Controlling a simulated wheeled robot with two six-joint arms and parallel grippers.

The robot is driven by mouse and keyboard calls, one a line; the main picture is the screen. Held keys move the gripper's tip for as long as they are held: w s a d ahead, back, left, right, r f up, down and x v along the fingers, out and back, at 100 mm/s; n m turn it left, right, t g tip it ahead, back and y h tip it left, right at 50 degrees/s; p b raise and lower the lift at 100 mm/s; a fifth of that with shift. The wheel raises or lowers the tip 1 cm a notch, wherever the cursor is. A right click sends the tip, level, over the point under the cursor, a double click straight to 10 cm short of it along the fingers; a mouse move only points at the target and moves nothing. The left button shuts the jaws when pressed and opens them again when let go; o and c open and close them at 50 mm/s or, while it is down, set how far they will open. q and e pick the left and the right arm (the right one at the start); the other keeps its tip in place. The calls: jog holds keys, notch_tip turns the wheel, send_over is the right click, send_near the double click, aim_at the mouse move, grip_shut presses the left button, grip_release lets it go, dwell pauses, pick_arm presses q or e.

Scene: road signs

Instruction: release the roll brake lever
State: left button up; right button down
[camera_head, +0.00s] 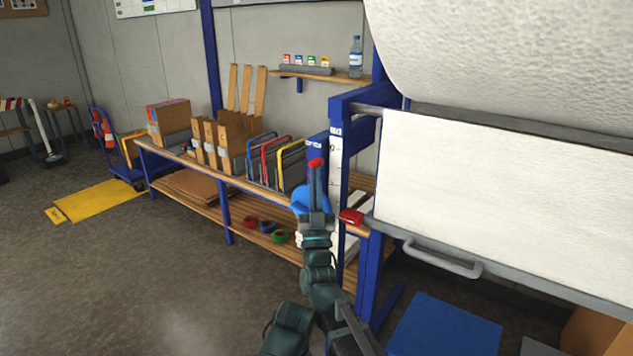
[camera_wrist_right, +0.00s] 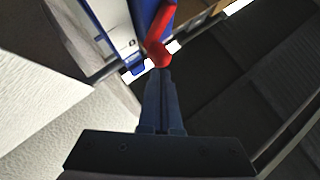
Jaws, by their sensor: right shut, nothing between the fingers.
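The roll brake lever (camera_head: 316,162) shows as a red end at the upright of the blue roll stand, just beyond my right gripper. In the right wrist view the red lever (camera_wrist_right: 158,52) runs up from a rounded end beside a blue part. My right gripper (camera_head: 316,172) is shut and empty, its fingers pointing at the lever. In the right wrist view its closed fingertips (camera_wrist_right: 162,72) are at or very near the lever's rounded end; I cannot tell whether they touch. My left gripper is not in view.
A large white roll (camera_head: 510,50) and a white sheet (camera_head: 500,190) fill the right side. A red object (camera_head: 351,216) sits on the stand's edge beside my arm. A workbench (camera_head: 230,180) with boxes and racks stands behind. The floor at left is mostly clear.

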jog(key=shift+r+n+g+y+p, duration=0.3)
jog(key=shift+n+y+p, duration=0.2)
jog(key=shift+n+y, duration=0.2)
jog(key=shift+a, duration=0.1)
